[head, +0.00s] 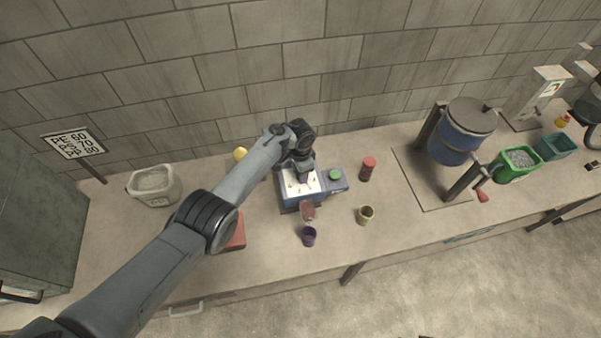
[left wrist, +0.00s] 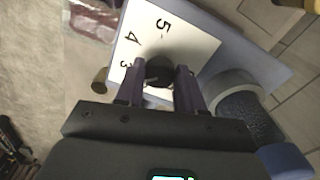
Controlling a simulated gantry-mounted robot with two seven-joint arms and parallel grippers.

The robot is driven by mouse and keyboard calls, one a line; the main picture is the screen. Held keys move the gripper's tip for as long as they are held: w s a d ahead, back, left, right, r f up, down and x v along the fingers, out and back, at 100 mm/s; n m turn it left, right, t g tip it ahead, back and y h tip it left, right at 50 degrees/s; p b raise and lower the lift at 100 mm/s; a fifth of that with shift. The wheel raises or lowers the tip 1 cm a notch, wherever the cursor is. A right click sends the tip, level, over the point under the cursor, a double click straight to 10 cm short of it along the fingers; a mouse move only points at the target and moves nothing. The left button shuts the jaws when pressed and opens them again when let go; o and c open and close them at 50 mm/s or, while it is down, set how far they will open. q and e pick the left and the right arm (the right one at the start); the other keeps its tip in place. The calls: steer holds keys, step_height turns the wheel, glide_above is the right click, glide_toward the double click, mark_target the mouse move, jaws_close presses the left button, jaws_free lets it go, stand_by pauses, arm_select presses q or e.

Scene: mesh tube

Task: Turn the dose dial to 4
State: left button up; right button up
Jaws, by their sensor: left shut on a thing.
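The dose dial is a dark round knob (left wrist: 158,68) on a white face (left wrist: 180,45) printed with 5, 4 and 3 in the left wrist view. My left gripper (left wrist: 160,88) has its two purple fingers on either side of the knob and is shut on it. Which number the dial points to cannot be told. In the head view, the dial face belongs to a blue box (head: 327,187) on the bench, with a green round part on its right. My left gripper (head: 303,177) reaches down over the face and hides the knob. My right gripper is not in view.
A reddish clear container (head: 307,211) stands before the box, with a purple cup (head: 309,236) in front. A yellow cup (head: 365,215) and a red jar (head: 368,168) stand to the right. A blue drum (head: 455,142) is farther right. The front bench between cup and drum is clear.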

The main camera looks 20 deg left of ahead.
arm_select(q)
steer(key=m+b, duration=0.1)
steer(key=m, duration=0.4)
steer(key=shift+w+a+f+m+b, duration=0.1)
steer(key=shift+m+b, duration=0.2)
steer(key=shift+b, duration=0.1)
steer(key=m+b, duration=0.1)
steer(key=m, duration=0.2)
steer(key=shift+m+b, duration=0.85)
steer(key=shift+m, duration=0.75)
steer(key=o, duration=1)
steer(key=shift+o, duration=0.2)
